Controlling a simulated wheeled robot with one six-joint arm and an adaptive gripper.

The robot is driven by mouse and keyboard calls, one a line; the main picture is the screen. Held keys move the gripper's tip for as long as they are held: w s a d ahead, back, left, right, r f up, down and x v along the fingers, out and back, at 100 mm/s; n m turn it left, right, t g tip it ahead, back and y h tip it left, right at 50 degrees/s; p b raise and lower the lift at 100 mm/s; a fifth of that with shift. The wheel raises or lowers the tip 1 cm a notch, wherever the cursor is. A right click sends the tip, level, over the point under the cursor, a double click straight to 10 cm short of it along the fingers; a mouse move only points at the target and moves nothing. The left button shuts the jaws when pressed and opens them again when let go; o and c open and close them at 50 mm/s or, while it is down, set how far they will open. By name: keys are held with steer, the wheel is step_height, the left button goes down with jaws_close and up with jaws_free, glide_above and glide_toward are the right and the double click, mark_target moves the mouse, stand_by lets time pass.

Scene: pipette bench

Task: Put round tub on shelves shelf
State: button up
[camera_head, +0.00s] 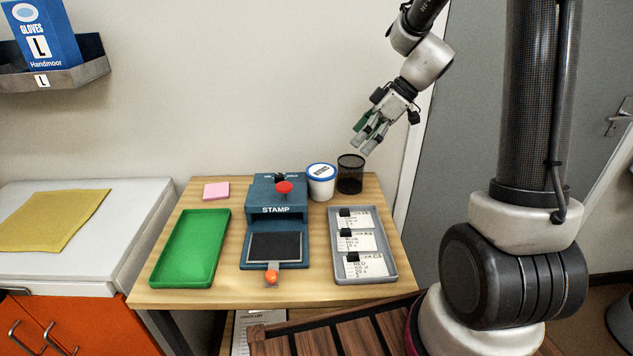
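The round tub (321,183) is white with a blue lid rim and a label on top. It stands upright at the back of the wooden table (310,294), between the stamp device and a dark mesh cup. My gripper (366,141) hangs in the air above and to the right of the tub, fingers pointing down and left. The fingers look apart, with a gap between them and nothing clearly held. A wall shelf (60,79) at the upper left holds a blue glove box (42,35). No other shelf is clearly in view.
The mesh cup (350,174) stands right beside the tub. A blue stamp device (276,206), a green tray (190,248), a grey tray (395,268) with labelled cards and pink notes (216,190) share the table. A white cabinet (110,240) with a yellow cloth (50,220) stands left.

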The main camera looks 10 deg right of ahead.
mark_target(323, 170)
steer(key=w+f+n, duration=0.1)
steer(key=w+f, duration=0.1)
steer(key=w+a+f+n+y, duration=0.1)
steer(key=w+f, duration=0.4)
steer(key=shift+a+n+t+y, duration=0.2)
steer(key=shift+n+t+y, duration=0.1)
steer(key=shift+n+y, duration=0.1)
steer(key=x, duration=0.8)
steer(key=shift+r, duration=0.1)
steer(key=c, duration=1.3)
